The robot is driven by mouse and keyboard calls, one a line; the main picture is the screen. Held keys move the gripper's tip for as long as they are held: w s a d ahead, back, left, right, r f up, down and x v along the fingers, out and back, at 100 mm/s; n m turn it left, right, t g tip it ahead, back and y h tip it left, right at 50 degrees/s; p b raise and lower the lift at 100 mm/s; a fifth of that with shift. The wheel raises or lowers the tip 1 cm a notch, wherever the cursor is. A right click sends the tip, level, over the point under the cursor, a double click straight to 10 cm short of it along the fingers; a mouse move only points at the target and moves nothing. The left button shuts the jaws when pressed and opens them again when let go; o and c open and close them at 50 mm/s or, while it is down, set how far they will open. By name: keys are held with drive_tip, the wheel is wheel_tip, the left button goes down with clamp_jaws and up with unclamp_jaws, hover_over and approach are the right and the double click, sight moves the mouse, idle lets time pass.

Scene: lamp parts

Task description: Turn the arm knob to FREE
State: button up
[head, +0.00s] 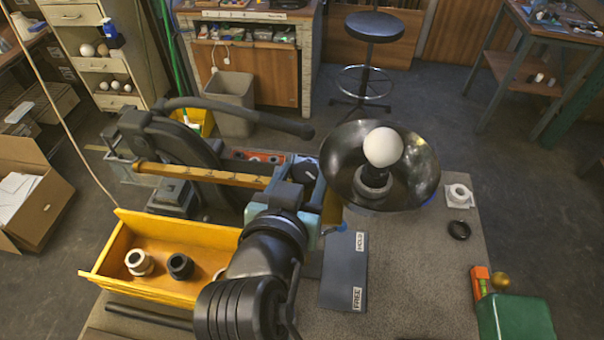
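A dark grey plate (342,275) lies on the table with a HOLD label (360,241) at its far end and a FREE label (357,298) at its near end. My gripper (322,208) is at the plate's far left side, close to the lamp's yellow arm (205,174). My own wrist hides most of this spot. I cannot make out the arm knob or which label it points to. The fingertips are not clear, so I cannot tell whether the gripper is open or shut on something. The black lamp shade (424,170) with a white bulb (382,147) is just right of my gripper.
A yellow wooden tray (150,285) with a white and a black ring part is at the left. A white socket part (459,195), a black ring (459,229) and a green box (515,318) are at the right. The table between plate and green box is clear.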

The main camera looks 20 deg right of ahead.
drive_tip(key=o, duration=0.4)
drive_tip(key=p+v, duration=0.9)
drive_tip(key=v, duration=0.4)
drive_tip(key=shift+p, duration=0.3)
drive_tip(key=shift+r, duration=0.1)
